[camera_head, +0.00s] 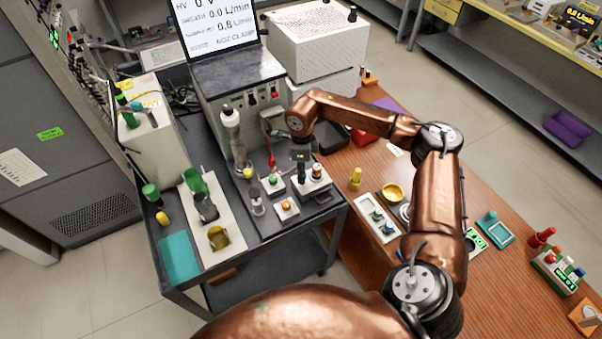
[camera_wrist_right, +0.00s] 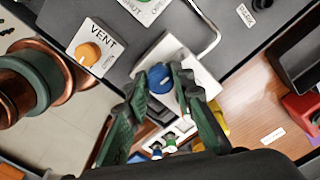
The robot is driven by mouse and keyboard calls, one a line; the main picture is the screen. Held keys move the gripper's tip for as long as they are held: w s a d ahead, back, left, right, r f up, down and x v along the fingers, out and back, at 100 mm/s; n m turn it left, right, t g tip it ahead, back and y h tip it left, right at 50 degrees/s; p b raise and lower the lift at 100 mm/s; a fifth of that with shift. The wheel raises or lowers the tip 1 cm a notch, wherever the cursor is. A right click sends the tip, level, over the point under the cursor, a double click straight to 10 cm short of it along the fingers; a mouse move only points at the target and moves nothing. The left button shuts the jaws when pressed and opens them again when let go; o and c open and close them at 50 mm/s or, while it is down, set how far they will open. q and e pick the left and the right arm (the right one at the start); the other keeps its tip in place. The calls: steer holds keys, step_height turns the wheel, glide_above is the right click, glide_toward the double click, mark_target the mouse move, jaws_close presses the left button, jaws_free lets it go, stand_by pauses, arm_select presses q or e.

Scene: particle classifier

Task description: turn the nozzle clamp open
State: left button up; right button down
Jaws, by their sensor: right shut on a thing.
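A blue knob (camera_wrist_right: 160,78) sits on a white block (camera_wrist_right: 204,84) in the right wrist view. I cannot read a label that names it as the nozzle clamp. My right gripper (camera_wrist_right: 161,74) has its dark green fingers closed on either side of this knob. In the head view, my right gripper (camera_head: 301,163) points down at the white block (camera_head: 309,184) on the cart's front right; there the fingers hide the knob. The display screen (camera_head: 215,22) behind shows a line that seems to read nozzle clamp. My left gripper is in neither view.
The orange vent knob (camera_head: 287,205) stands close by on the cart, also in the wrist view (camera_wrist_right: 88,54). A block with a green knob (camera_head: 272,180) and a red lever (camera_head: 271,158) are beside my gripper. The wooden table (camera_head: 345,165) with small parts is on the right.

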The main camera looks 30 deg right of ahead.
steer(key=shift+n, duration=0.6)
steer(key=c, duration=1.7)
jaws_free()
steer(key=shift+o, duration=0.2)
step_height(320, 180, up, 12)
